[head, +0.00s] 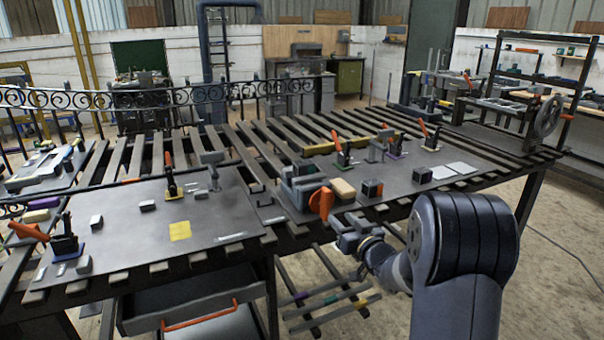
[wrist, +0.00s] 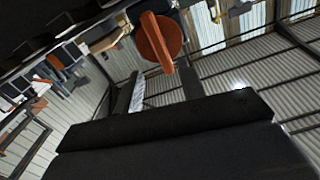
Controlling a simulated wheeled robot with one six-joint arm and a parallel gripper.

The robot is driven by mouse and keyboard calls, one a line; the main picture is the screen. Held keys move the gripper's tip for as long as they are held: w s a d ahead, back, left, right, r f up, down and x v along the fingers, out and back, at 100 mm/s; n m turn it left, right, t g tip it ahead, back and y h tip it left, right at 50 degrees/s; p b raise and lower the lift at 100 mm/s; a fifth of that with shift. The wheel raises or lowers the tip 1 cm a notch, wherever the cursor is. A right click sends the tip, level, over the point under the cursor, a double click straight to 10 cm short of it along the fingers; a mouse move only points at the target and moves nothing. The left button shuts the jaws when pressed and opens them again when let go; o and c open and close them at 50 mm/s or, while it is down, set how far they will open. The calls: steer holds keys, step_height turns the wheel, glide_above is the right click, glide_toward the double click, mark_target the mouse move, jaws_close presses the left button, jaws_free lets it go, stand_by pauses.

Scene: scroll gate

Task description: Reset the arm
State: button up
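My arm reaches in from the lower right of the head view. My gripper (head: 350,228) is at the front edge of the slatted metal workbench (head: 225,258), close to an orange round-headed part (head: 321,203). I cannot tell if they touch. The fingers are small and dark there, so their opening is unclear, and no held object can be made out. The wrist view is strongly tilted. A dark block fills its lower part, and an orange disc (wrist: 162,40) shows at the top centre.
Toggle clamps with orange handles, such as one at the left (head: 66,243), stand on the bench plates. A tan block (head: 343,189) and a dark cube (head: 372,188) lie near my gripper. A drawer with an orange handle (head: 200,322) is below.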

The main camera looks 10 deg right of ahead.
mark_target(328, 205)
steer(key=x, duration=0.9)
steer(key=shift+w+a+p, duration=0.1)
steer(key=shift+w+p, duration=0.1)
steer(key=shift+p, duration=0.2)
steer(key=shift+s, duration=0.1)
